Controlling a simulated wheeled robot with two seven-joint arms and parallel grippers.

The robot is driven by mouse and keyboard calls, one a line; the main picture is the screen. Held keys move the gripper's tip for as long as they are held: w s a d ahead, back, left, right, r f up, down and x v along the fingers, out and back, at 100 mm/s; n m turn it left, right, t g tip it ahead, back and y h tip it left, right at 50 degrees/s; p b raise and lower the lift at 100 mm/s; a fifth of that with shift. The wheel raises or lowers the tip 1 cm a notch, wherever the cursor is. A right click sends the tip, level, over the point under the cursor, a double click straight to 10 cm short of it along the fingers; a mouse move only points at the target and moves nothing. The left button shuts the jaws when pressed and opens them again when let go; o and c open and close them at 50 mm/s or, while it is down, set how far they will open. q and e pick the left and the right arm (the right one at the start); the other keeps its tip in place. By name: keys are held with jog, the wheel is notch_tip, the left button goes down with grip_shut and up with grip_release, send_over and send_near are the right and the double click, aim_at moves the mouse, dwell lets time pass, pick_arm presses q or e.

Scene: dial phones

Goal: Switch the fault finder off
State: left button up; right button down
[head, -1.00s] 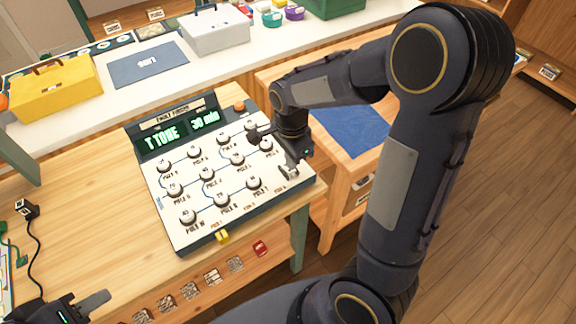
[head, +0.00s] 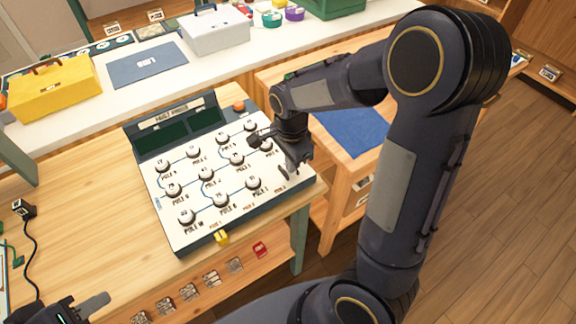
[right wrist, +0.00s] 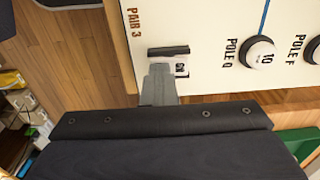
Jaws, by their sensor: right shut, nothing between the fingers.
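The fault finder (head: 216,240) is a white panel with a dark frame, lying on the wooden bench in the head view. Its twin displays (head: 162,140) are dark. Several round white knobs marked as poles cover its face. My right gripper (head: 290,172) is shut and empty at the panel's right edge. In the right wrist view the grey fingertips (right wrist: 158,85) are at a small dark bar-shaped switch (right wrist: 168,50) with a small label beside it; whether they touch it I cannot tell. My left gripper (head: 92,303) is at the bottom left, away from the panel; its opening is unclear.
A yellow toolbox (head: 55,90), a blue mat (head: 148,65) and a white box (head: 215,32) stand on the counter behind. The bench left of the panel is mostly clear.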

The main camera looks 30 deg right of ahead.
notch_tip(320, 180, up, 7)
jog(key=p, duration=0.6)
dwell(0.3)
dwell(0.4)
jog(key=s+a+r+n+t+y, duration=0.2)
jog(key=s+r+n, duration=0.3)
jog(key=s+n, duration=0.2)
jog(key=s+a+r+n+t+y, duration=0.1)
jog(key=s+a+r+n+t, duration=0.1)
jog(key=s+r+n, duration=0.3)
jog(key=s+n+t, duration=0.1)
jog(key=s+n, duration=0.2)
jog(key=s, duration=0.2)
jog(key=shift+t+y, duration=0.3)
jog(key=shift+y, duration=0.1)
